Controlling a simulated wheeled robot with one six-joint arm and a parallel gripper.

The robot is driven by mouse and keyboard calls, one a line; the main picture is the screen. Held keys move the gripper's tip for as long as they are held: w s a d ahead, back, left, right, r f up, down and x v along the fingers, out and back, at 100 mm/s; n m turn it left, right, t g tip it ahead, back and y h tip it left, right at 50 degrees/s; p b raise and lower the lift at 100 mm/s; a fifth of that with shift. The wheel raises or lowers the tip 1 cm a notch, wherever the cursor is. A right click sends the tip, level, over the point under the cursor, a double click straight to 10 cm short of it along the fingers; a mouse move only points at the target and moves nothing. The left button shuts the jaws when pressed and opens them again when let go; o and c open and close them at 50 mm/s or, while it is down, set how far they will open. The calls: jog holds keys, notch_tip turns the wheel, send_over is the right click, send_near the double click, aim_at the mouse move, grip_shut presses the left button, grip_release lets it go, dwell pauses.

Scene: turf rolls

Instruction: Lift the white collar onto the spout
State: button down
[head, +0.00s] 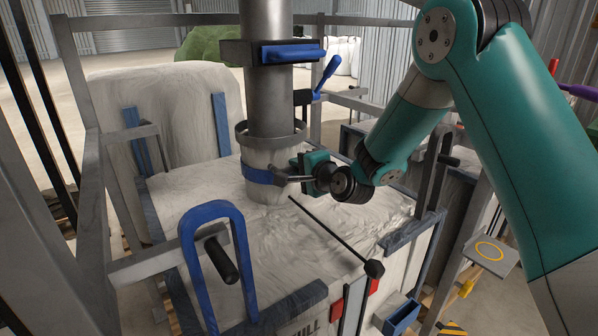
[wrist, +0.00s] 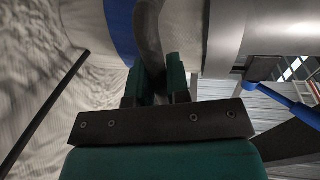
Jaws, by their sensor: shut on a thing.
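The white collar (head: 268,155) stands up from the top of a large white bag (head: 190,195), directly below the grey spout (head: 268,105). A blue band runs round the collar; it also shows in the wrist view (wrist: 122,28). The collar's top edge meets the ring at the spout's lower end. I cannot tell whether it overlaps the spout. My gripper (head: 297,171) is at the collar's right side, shut on a grey curved piece at the blue band. In the wrist view this grey piece (wrist: 149,35) sits between my fingers, with the spout (wrist: 228,35) to the right.
A clamp with a blue lever (head: 328,75) is on the spout above. A thin black rod with a round knob (head: 374,268) crosses over the bag. A blue arch (head: 207,222) stands at the front left. Grey frame posts (head: 90,150) surround the bag.

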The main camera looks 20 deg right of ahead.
notch_tip(320, 180, up, 6)
jog(key=p, duration=0.2)
jog(key=shift+f+p, duration=0.2)
jog(key=shift+p, duration=0.15)
jog(key=shift+w, duration=0.1)
jog(key=c, duration=1.1)
grip_release()
jog(key=shift+s, duration=0.2)
jog(key=b+v, duration=1.1)
jog(key=v, duration=0.6)
jog(key=shift+d, duration=0.1)
